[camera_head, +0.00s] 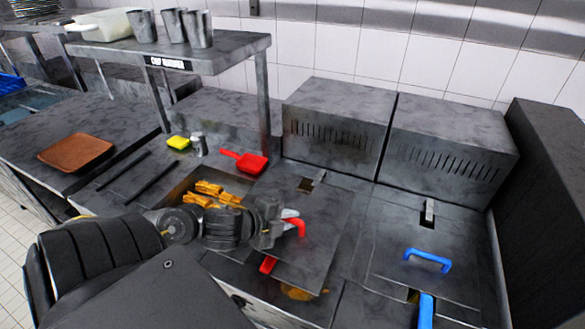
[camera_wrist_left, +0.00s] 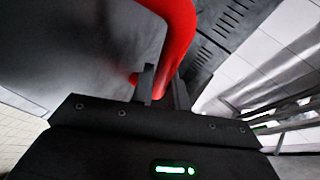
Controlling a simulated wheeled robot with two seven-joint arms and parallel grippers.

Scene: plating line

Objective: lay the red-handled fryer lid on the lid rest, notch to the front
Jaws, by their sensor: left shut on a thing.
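The fryer lid (camera_head: 325,225) is a dark grey plate with a red handle (camera_head: 299,227). My left gripper (camera_head: 285,222) is shut on this handle. In the left wrist view the red handle (camera_wrist_left: 178,35) runs between the fingers (camera_wrist_left: 164,84), with the grey lid (camera_wrist_left: 75,45) beside it. The lid is over the middle fryer; I cannot tell whether it is raised. A dark gap shows near its back edge by a metal bracket (camera_head: 319,178). Two dark parallel bars (camera_head: 151,182) on the left counter look like the lid rest. My right gripper is out of view.
A blue-handled lid (camera_head: 390,245) covers the right fryer. Food (camera_head: 208,193) lies in an open well left of my gripper. A red scoop-like item (camera_head: 246,161), a yellow block (camera_head: 178,142), a shaker (camera_head: 198,145) and a brown board (camera_head: 76,151) are on the counter. An overhead shelf (camera_head: 235,45) stands behind.

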